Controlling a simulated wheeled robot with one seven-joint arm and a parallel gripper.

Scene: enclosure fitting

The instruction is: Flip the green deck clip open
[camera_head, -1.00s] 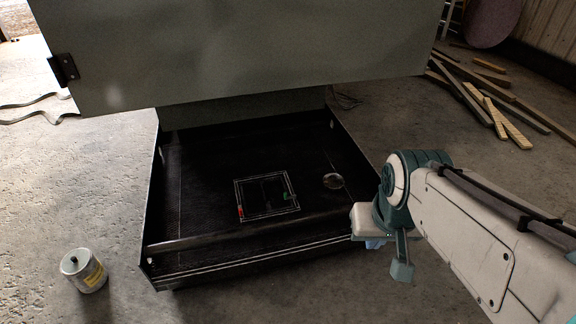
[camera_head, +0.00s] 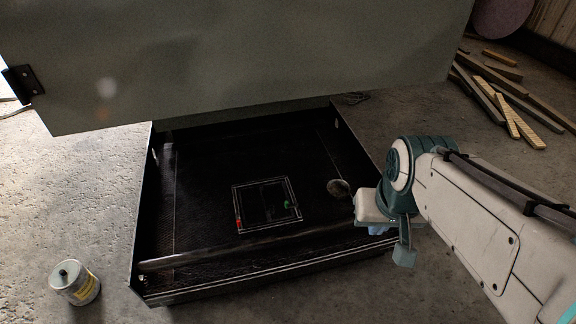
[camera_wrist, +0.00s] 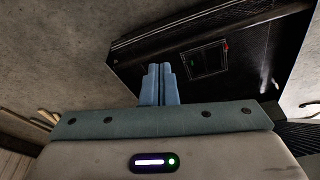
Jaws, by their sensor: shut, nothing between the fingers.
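The green deck clip (camera_head: 288,204) is a small green piece at the right side of a white-outlined square frame on the dark floor of the black enclosure (camera_head: 200,285). A small red piece (camera_head: 239,224) sits at the frame's lower left corner; it also shows in the wrist view (camera_wrist: 226,47). I cannot tell the clip's pose at this size. My gripper (camera_wrist: 159,66) has blue fingers, shut and empty, and points toward the enclosure from outside its near edge.
A large grey-green panel (camera_head: 240,60) stands over the back of the enclosure. A round metallic piece (camera_head: 338,188) lies inside at the right. A can (camera_head: 75,283) stands on the floor at lower left. Planks (camera_head: 510,105) lie at upper right. The enclosure walls are raised edges.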

